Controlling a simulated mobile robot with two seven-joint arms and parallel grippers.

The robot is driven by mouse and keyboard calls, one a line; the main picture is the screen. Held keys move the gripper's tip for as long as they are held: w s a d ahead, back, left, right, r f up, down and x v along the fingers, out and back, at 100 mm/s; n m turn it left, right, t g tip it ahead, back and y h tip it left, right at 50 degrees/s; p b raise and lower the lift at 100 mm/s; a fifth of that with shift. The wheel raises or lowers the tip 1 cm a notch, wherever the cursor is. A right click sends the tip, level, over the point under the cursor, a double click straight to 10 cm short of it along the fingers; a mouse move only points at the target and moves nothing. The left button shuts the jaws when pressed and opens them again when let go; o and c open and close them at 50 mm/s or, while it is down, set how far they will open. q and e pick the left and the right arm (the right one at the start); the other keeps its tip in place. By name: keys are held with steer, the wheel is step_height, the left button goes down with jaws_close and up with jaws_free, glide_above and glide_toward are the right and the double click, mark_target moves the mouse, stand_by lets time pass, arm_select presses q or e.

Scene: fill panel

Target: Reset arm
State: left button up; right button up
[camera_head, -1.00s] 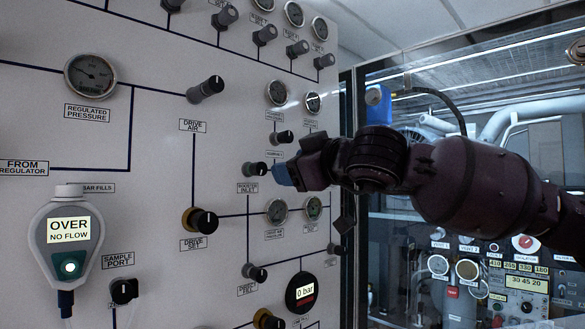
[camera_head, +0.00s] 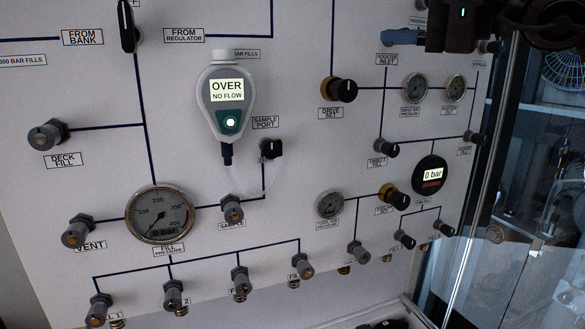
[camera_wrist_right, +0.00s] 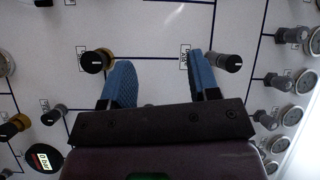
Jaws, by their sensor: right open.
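My right gripper (camera_wrist_right: 160,85) shows in the right wrist view with its two blue fingers spread apart and nothing between them. The fingers point at the white panel, near the drive set knob (camera_wrist_right: 96,61) and the drive air knob (camera_wrist_right: 229,62); I cannot tell whether they touch it. In the head view, part of my right arm is at the top right, with a blue finger (camera_head: 402,37) just above the booster inlet label. My left gripper is in neither view.
The panel holds the drive set knob (camera_head: 338,90), a fill pressure gauge (camera_head: 160,214), several valve knobs and a hanging analyser reading OVER NO FLOW (camera_head: 226,92). A 0 bar display (camera_head: 432,174) sits at the right. A glass partition (camera_head: 520,200) stands beyond the panel's right edge.

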steer(key=w+d+f+n+t+h, duration=0.25)
steer(key=f+n, duration=0.45)
steer(key=f, duration=0.5)
steer(key=w+d+f+n+t+h, duration=0.25)
steer(key=f+n, duration=0.35)
steer(key=f, duration=0.7)
steer(key=w+d+f+n+t+h, duration=0.15)
steer(key=w+f+n+t, duration=0.25)
steer(key=f+n, duration=0.55)
steer(key=s+d+f+m+g+h, duration=0.15)
steer(key=s+f+m, duration=0.25)
steer(key=f, duration=0.5)
steer(key=s+d+f+m+g+h, duration=0.1)
steer(key=s+d+f+m+h, duration=0.2)
steer(key=f, duration=0.5)
steer(key=s+f+m+g+h, duration=0.1)
steer(key=s+f+m+g, duration=0.1)
steer(key=s+f+m, duration=0.5)
steer(key=s+d+f+m+g+h, duration=0.3)
steer(key=s+f+g, duration=0.1)
steer(key=s+f, duration=1.2)
steer(key=shift+s+d+f, duration=0.2)
steer(key=shift+f, duration=0.25)
